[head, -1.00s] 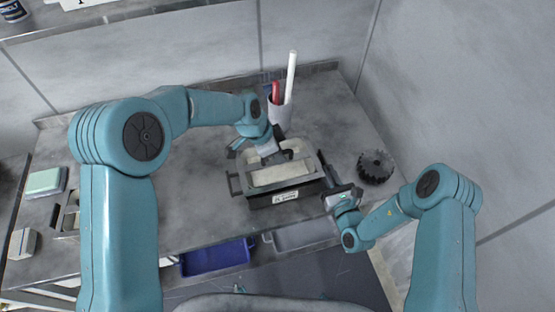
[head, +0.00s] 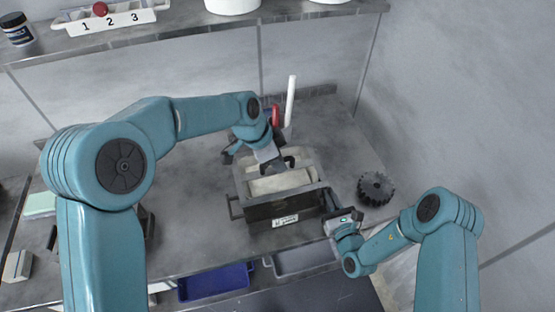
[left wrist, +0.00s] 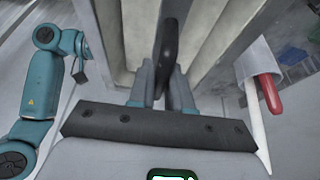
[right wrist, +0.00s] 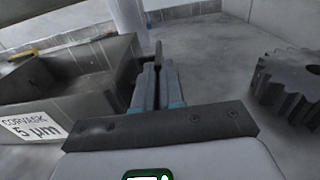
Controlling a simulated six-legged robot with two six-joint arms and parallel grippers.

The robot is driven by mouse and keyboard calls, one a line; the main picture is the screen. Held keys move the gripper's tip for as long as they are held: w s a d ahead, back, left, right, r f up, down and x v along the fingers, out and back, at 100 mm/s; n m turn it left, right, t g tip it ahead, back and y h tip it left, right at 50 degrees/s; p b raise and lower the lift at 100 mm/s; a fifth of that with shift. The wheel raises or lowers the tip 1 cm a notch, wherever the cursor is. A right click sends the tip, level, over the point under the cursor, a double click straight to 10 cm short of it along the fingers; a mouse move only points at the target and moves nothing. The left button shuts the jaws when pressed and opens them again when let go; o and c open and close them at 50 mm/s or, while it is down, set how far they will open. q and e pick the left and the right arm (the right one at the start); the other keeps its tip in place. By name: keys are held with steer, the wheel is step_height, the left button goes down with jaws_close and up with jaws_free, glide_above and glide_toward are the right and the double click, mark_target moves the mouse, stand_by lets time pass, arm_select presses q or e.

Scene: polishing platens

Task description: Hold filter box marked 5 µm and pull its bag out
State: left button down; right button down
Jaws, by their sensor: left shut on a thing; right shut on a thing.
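The filter box (head: 262,212) is a dark open box on the bench, with a white label on its front; in the right wrist view the label (right wrist: 33,127) reads 5 µm. The cream bag (head: 280,182) sits in the box, with a dark handle that shows in the left wrist view (left wrist: 168,45). My left gripper (head: 277,165) is shut on that handle above the bag. My right gripper (head: 328,203) is at the box's right side, shut on a thin dark part, seemingly its side handle; the gripped part is mostly hidden by the fingers.
A dark gear (head: 375,188) lies right of the box. A cup (left wrist: 256,57) with a red-handled tool and white stick stands behind. A blue bin (head: 217,282) and grey bin (head: 305,259) are at the front edge. A shelf (head: 200,27) runs along the back wall.

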arm_select(q)
steer(key=shift+r, duration=3.05)
arm_select(e)
steer(key=c, duration=1.2)
jaws_free()
steer(key=shift+o, duration=0.2)
